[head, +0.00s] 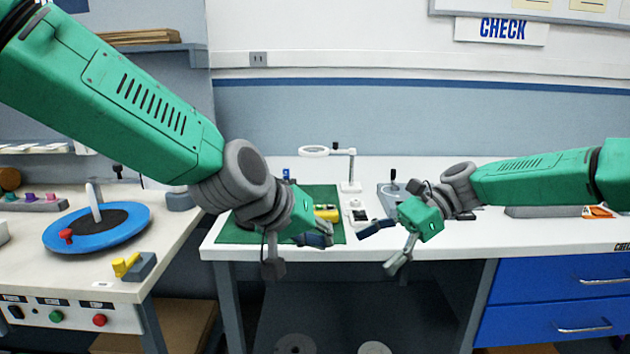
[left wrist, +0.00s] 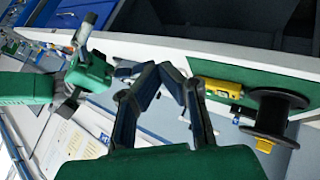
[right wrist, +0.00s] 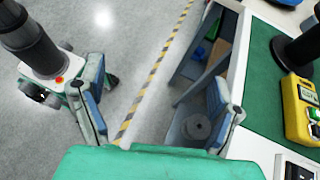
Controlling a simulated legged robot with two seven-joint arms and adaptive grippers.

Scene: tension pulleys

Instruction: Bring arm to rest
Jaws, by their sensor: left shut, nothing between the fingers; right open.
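My left gripper (head: 318,236) is over the front of the green mat (head: 228,236) in the head view. In the left wrist view its two fingers (left wrist: 163,78) lean together, shut with nothing between them. My right gripper (head: 380,247) is in front of the white bench's front edge, to the right of the left one. Its fingers are spread wide and empty, as the right wrist view (right wrist: 155,78) also shows. The right arm comes in over the bench from the right.
A yellow meter (right wrist: 303,108) and a black spool (left wrist: 272,118) are on the mat. A magnifier lamp (head: 350,170) stands behind. A blue turntable (head: 65,234) is on the left bench (head: 178,222). Blue drawers (head: 560,290) are at right. Open floor (right wrist: 130,40) lies before the bench.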

